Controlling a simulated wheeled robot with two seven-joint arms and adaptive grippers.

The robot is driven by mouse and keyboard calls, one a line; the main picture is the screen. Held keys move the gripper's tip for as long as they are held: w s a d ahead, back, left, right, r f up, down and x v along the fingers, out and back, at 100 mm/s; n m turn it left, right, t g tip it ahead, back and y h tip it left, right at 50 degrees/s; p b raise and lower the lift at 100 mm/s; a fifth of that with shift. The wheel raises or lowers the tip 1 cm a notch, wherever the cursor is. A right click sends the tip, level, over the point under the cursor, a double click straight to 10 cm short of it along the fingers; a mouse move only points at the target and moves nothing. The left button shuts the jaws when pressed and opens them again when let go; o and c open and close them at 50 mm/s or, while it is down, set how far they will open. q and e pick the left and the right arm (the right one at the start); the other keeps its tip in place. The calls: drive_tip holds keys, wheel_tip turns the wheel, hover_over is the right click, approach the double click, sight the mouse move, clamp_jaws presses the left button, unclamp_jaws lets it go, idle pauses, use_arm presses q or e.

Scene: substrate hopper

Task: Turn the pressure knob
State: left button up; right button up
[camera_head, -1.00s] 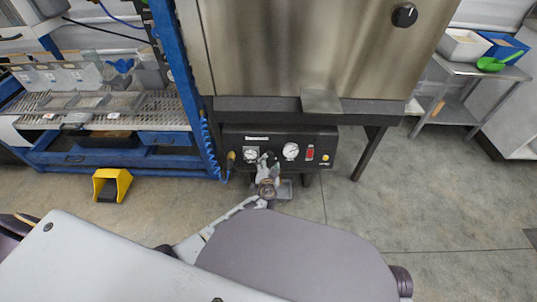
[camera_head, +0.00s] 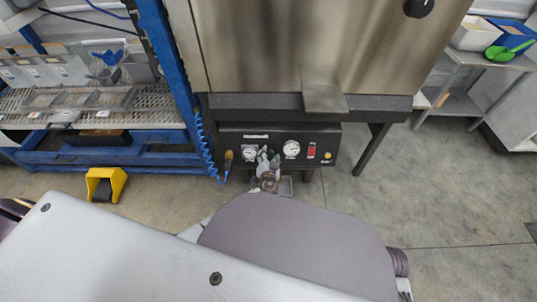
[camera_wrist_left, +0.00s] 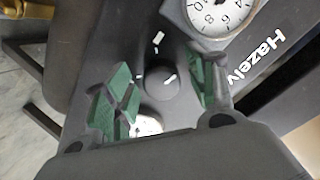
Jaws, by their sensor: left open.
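The pressure knob (camera_wrist_left: 163,78) is black and round with a white mark, on the dark control panel (camera_wrist_left: 110,35). In the left wrist view it lies between the green-padded fingers of my left gripper (camera_wrist_left: 160,88), which is open. I see a gap between the knob and the fingers; whether either finger touches it I cannot tell. In the head view my left gripper (camera_head: 267,156) is at the front of the panel (camera_head: 232,138) between two gauges and hides the knob. My right gripper is not in view.
A white gauge (camera_wrist_left: 212,12) sits beside the knob; in the head view there is a left gauge (camera_head: 249,153) and a right gauge (camera_head: 291,149). A red switch (camera_head: 311,152) and yellow button (camera_head: 327,156) are at right. A yellow pedal (camera_head: 106,184) stands on the floor.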

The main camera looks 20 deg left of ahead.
use_arm(q)
drive_tip(key=shift+c, duration=0.5)
drive_tip(key=c, duration=0.9)
